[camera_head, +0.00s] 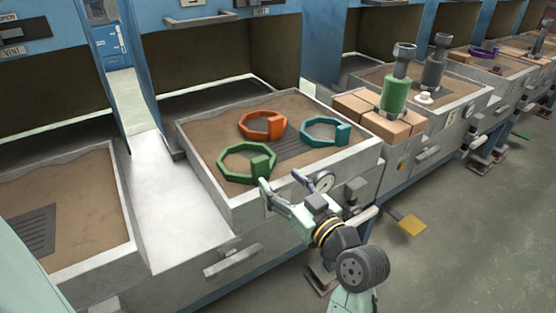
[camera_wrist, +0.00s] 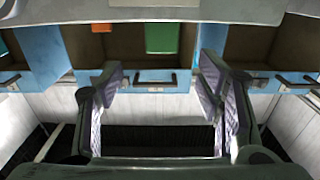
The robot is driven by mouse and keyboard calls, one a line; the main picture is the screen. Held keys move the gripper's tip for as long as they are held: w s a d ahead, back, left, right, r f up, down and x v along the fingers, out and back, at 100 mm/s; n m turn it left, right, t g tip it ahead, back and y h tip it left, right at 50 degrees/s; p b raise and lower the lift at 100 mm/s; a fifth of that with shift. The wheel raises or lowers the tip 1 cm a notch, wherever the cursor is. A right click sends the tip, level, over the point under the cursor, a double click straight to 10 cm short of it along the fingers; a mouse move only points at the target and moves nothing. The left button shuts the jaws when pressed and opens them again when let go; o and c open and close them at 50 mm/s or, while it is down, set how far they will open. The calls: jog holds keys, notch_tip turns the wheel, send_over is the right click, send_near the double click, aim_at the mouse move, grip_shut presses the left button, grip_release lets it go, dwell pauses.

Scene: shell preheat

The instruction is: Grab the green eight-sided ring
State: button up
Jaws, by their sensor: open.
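The green eight-sided ring (camera_head: 262,166) lies on the brown sand of the middle tray (camera_head: 210,172), near its front left. A square block is part of its right side. My gripper (camera_head: 284,187) is at the tray's front wall, just right of and in front of the green ring. Its fingers are spread and nothing shows between them. In the wrist view the open fingers (camera_wrist: 162,88) frame cabinet fronts. A green patch (camera_wrist: 162,38) shows above them there; I cannot tell for sure that it is the ring.
An orange ring (camera_head: 268,125) and a teal ring (camera_head: 342,133) lie in the same tray, behind and to the right. A green cylinder (camera_head: 396,96) stands on bricks to the right. Open blue cabinets rise behind.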

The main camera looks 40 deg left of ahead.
aim_at(262, 163)
jog(key=p+x, duration=0.1)
jog(key=x, duration=0.3)
jog(key=shift+s+a+r, duration=0.1)
jog(key=p+x, duration=0.2)
jog(key=x, duration=0.4)
jog(key=shift+a, duration=0.15)
grip_shut()
dwell(0.4)
